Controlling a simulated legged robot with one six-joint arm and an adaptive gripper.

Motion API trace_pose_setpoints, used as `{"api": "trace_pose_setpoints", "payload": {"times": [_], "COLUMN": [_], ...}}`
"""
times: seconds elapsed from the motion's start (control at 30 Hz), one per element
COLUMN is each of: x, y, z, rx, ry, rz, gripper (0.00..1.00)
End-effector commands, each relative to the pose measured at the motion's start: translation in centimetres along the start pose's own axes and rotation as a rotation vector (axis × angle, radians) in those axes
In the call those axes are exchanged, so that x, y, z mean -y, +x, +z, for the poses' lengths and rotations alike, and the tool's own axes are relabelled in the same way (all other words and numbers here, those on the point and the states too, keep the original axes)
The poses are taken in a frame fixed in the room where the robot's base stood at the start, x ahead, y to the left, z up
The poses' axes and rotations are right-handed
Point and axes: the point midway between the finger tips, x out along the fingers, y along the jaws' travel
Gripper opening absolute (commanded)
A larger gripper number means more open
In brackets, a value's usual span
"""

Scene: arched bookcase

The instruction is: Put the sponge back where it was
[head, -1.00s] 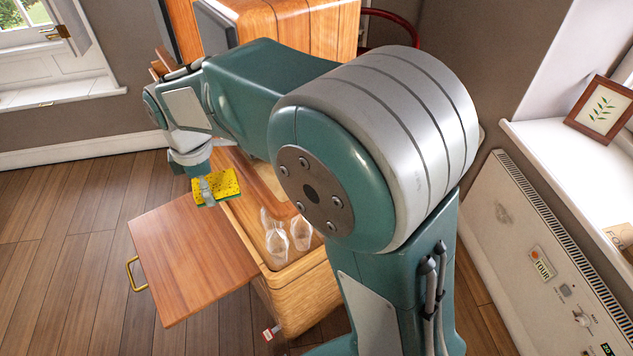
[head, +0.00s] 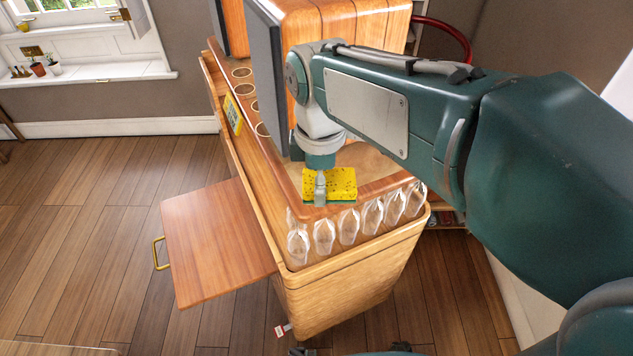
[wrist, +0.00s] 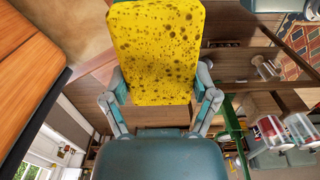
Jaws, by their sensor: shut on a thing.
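The sponge (head: 334,185) is yellow with dark pores and a green layer along its lower edge. My gripper (head: 320,188) is shut on it, near the front corner of the wooden top (head: 372,190) of the bookcase unit. The picture does not settle whether the sponge touches that top or hangs above it. In the wrist view the yellow face of the sponge (wrist: 158,50) fills the upper middle, with the fingers of my gripper (wrist: 162,100) on both sides of it.
Clear bottle-like things (head: 348,228) stand in a row in the bin-like end below the top. A wooden flap (head: 215,240) juts out to the left. Round holes (head: 242,73) and a yellow device (head: 233,113) lie further back. A dark panel (head: 268,75) rises behind my gripper.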

Motion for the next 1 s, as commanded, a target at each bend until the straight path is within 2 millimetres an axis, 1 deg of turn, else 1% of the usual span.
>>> {"api": "trace_pose_setpoints", "payload": {"times": [0.03, 0.23, 0.4, 0.5, 0.73, 0.9, 1.0], "x": [-1.1, -5.0, -7.3, -8.4, -9.6, -9.5, -9.5], "y": [0.6, 2.3, 5.4, 6.7, 8.2, 10.7, 11.0], "z": [-0.1, -0.5, -0.9, -1.2, -1.3, -1.3, -1.3], "rx": [0.002, 0.000, 0.001, 0.001, 0.000, 0.000, -0.001], "ry": [0.003, 0.002, 0.000, 0.000, 0.000, 0.000, 0.000], "rz": [-0.004, -0.003, -0.004, -0.002, -0.001, -0.002, 0.001], "gripper": [0.32, 0.32, 0.32, 0.32, 0.32, 0.32, 0.32]}}
